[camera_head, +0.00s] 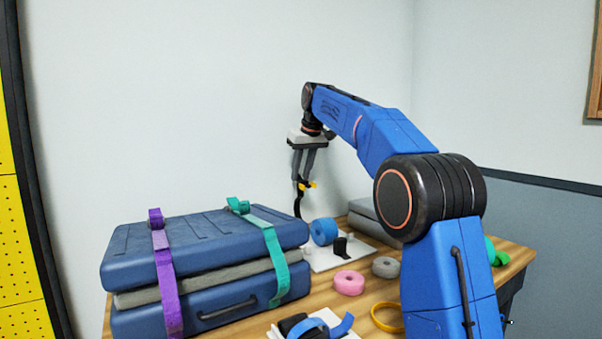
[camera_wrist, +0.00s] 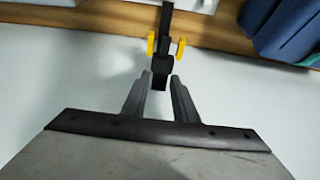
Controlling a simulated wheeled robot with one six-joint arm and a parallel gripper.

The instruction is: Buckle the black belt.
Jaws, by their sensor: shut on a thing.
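The black belt's strap (camera_head: 297,207) hangs below my gripper (camera_head: 302,179), above the far part of the table. Yellow parts (camera_head: 308,185) show at the fingertips. In the wrist view my gripper (camera_wrist: 160,77) is shut on the black belt's end, a dark block (camera_wrist: 161,72) between the fingertips. Beyond it the strap (camera_wrist: 166,22) runs away, with a yellow tab (camera_wrist: 151,42) on one side and another (camera_wrist: 180,48) on the other. A short black strap piece (camera_head: 341,248) stands on a white plate (camera_head: 325,262); I cannot tell whether it belongs to the belt.
A blue roll (camera_head: 324,231) sits on the white plate. A pink roll (camera_head: 349,282) and grey roll (camera_head: 386,267) lie in front. Stacked blue cases (camera_head: 205,240) with purple (camera_head: 163,275) and teal (camera_head: 270,250) straps fill the left. A grey case (camera_head: 368,217) stands behind.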

